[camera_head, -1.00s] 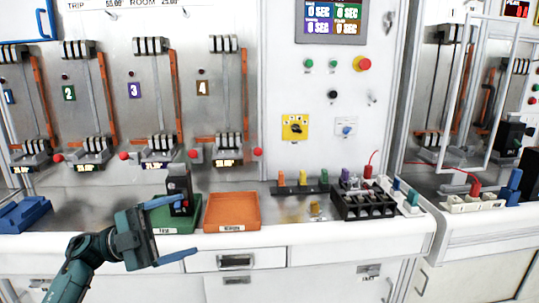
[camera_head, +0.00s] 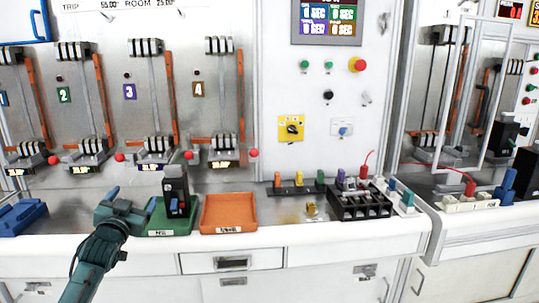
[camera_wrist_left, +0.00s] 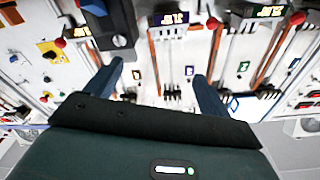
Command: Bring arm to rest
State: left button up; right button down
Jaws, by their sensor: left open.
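My left gripper (camera_head: 132,198) is at the lower left of the head view, in front of the bench edge. Its fingers are apart and point toward the panel, with nothing between them. They also show in the left wrist view (camera_wrist_left: 157,72), spread wide. A black breaker (camera_head: 176,188) stands upright on the green tray (camera_head: 172,228), just right of the gripper and free of it. The breaker also shows in the left wrist view (camera_wrist_left: 114,28), at the upper left. My right gripper is not in view.
An empty orange tray (camera_head: 228,214) lies right of the green tray. A blue bin (camera_head: 22,214) is at the far left. A black terminal block (camera_head: 360,203) with coloured plugs stands at the right. Breaker bays with red knobs (camera_head: 253,153) line the panel behind.

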pick_arm(q)
jog(key=s+d+f+g+h, duration=0.1)
jog(key=s+d+f+g, duration=0.1)
jog(key=s+d+f, duration=0.4)
jog(key=s+d+f+m+g+h, duration=0.1)
jog(key=s+f, duration=0.4)
jog(key=f, duration=0.4)
jog(key=s+d+f+g+h, duration=0.1)
jog(key=s+d+f+g, duration=0.1)
jog(key=s+d+f, duration=0.4)
jog(key=s+d+f+g, duration=0.1)
jog(key=s+d+f, duration=0.1)
jog(key=s, duration=0.5)
jog(key=s+d+f+g+h, duration=0.1)
jog(key=s+d+f, duration=0.2)
jog(key=s, duration=0.5)
jog(key=s+d+f+n+g+h, duration=0.1)
jog(key=s+d+f, duration=0.1)
jog(key=s, duration=0.5)
jog(key=shift+s+d+f, duration=0.3)
jog(key=shift+d+f, duration=0.1)
jog(key=shift+f, duration=0.2)
